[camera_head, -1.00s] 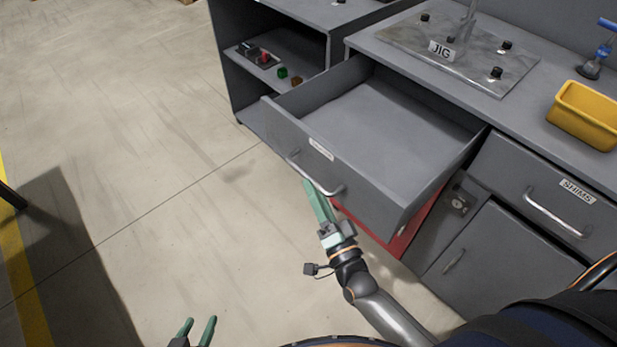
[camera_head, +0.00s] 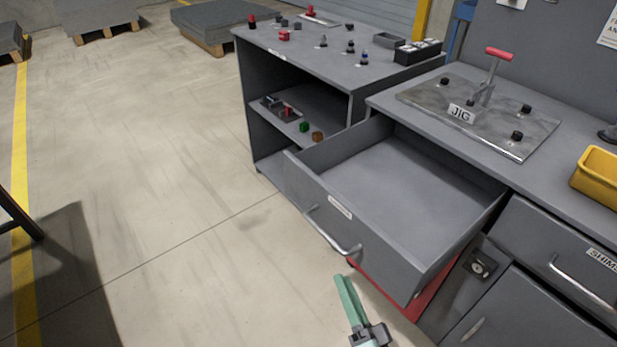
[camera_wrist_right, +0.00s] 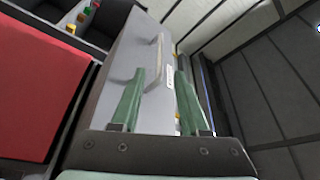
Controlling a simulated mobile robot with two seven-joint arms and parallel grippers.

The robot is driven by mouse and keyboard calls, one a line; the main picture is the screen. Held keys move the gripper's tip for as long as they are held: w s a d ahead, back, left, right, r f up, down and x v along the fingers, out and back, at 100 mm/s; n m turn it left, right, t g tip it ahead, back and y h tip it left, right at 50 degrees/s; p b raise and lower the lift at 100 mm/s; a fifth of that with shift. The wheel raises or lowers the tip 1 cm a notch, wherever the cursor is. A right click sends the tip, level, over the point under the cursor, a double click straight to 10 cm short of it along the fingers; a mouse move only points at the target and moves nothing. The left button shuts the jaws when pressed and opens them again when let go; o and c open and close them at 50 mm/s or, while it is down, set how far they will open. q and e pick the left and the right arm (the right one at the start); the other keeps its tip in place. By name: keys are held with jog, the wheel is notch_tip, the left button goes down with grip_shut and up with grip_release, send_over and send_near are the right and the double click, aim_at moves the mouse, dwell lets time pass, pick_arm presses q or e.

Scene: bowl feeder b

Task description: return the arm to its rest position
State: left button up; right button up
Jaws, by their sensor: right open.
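My right gripper (camera_head: 345,282), with pale green fingers, is near the bottom of the head view. It is below and in front of the open grey drawer (camera_head: 420,195), apart from the drawer's handle (camera_head: 333,233). In the right wrist view the gripper (camera_wrist_right: 158,78) has its two fingers spread with nothing between them. The drawer front (camera_wrist_right: 150,50) and its handle (camera_wrist_right: 145,62) show beyond the fingers. Most of my right arm is out of the head view. My left gripper is not in view.
The open drawer, empty inside, sticks out over the floor. A red panel (camera_head: 437,292) is below it. The worktop holds a jig plate (camera_head: 480,112) and a yellow bin (camera_head: 597,175). The shims drawer (camera_head: 570,262) is at right.

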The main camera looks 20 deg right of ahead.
pick_arm(q)
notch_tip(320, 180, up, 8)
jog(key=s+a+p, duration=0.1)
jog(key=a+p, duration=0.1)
jog(key=p, duration=0.7)
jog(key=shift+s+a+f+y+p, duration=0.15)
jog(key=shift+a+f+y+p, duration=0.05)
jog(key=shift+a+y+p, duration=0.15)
pick_arm(e)
jog(key=s+f+n+g+y, duration=0.1)
jog(key=s+f+n+g, duration=0.3)
jog(key=s+n+g, duration=0.3)
jog(key=n+g, duration=0.4)
jog(key=n, duration=0.2)
jog(key=shift+s, duration=0.35)
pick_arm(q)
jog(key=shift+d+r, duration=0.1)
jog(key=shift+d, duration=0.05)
